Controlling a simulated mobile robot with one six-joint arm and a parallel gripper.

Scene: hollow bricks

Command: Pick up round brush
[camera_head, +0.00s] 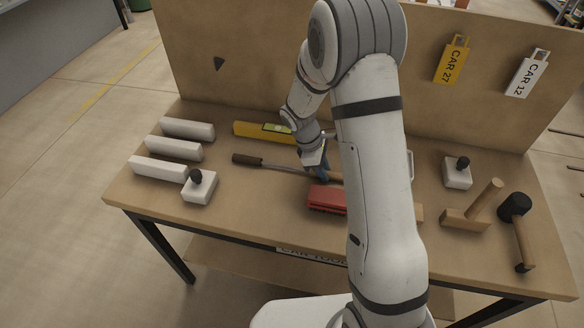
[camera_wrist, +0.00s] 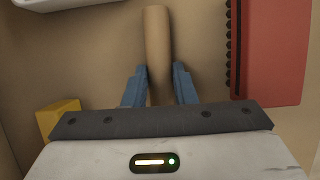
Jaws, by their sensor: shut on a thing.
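The round brush appears to be the long thin tool in the head view, with a dark brown end (camera_head: 247,160) at left, a slim greyish shaft and a tan wooden handle (camera_head: 336,177) at right. My gripper (camera_head: 317,172) is down over it at the middle of the bench, its blue fingers partly hidden. In the wrist view the round tan handle (camera_wrist: 157,40) runs between the two blue fingers of my gripper (camera_wrist: 160,88), which are shut on it. The dark end is out of the wrist view. Whether the handle touches the bench cannot be told.
A red block-like tool (camera_head: 327,198) lies close in front of my gripper; a yellow level (camera_head: 250,130) lies behind. White bars (camera_head: 174,148) and a black-knobbed block (camera_head: 199,187) stand left. Another knobbed block (camera_head: 457,175), a wooden tool (camera_head: 468,216) and a black mallet (camera_head: 515,206) are right.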

